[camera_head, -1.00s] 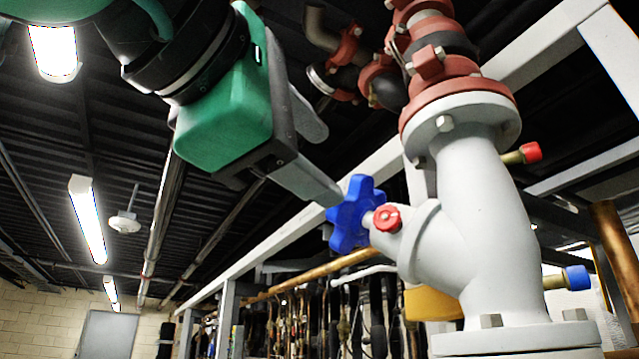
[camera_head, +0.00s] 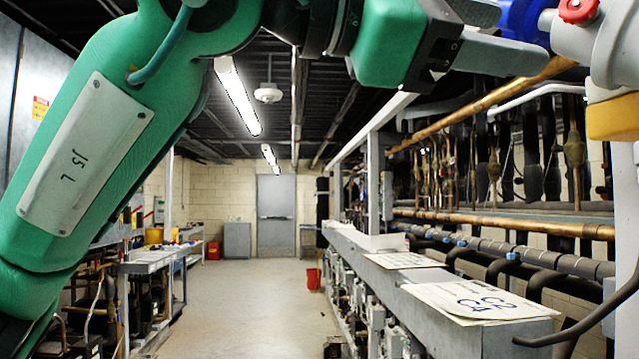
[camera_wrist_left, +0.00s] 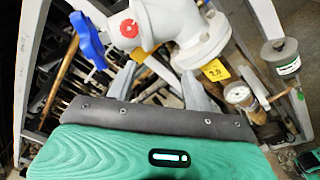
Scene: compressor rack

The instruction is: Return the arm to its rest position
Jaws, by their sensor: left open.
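My left gripper (camera_head: 520,38) is at the top right of the head view, its two grey fingers apart with nothing between them. The blue star-shaped handwheel (camera_head: 522,20) is partly hidden behind the fingers. In the left wrist view, the handwheel (camera_wrist_left: 88,40) lies left of the open fingers (camera_wrist_left: 160,70), outside them. Whether a finger touches it I cannot tell. The white valve body (camera_wrist_left: 185,22) with a red cap (camera_wrist_left: 128,28) is just beyond the fingertips. My green left arm (camera_head: 130,140) crosses the head view's upper left. My right gripper is not in view.
A grey rack with a ledge (camera_head: 490,325) carrying paper sheets (camera_head: 480,300) runs along the right. Copper pipes (camera_head: 510,224) run above it. A yellow tag (camera_wrist_left: 215,70) and a gauge (camera_wrist_left: 238,94) are near the valve.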

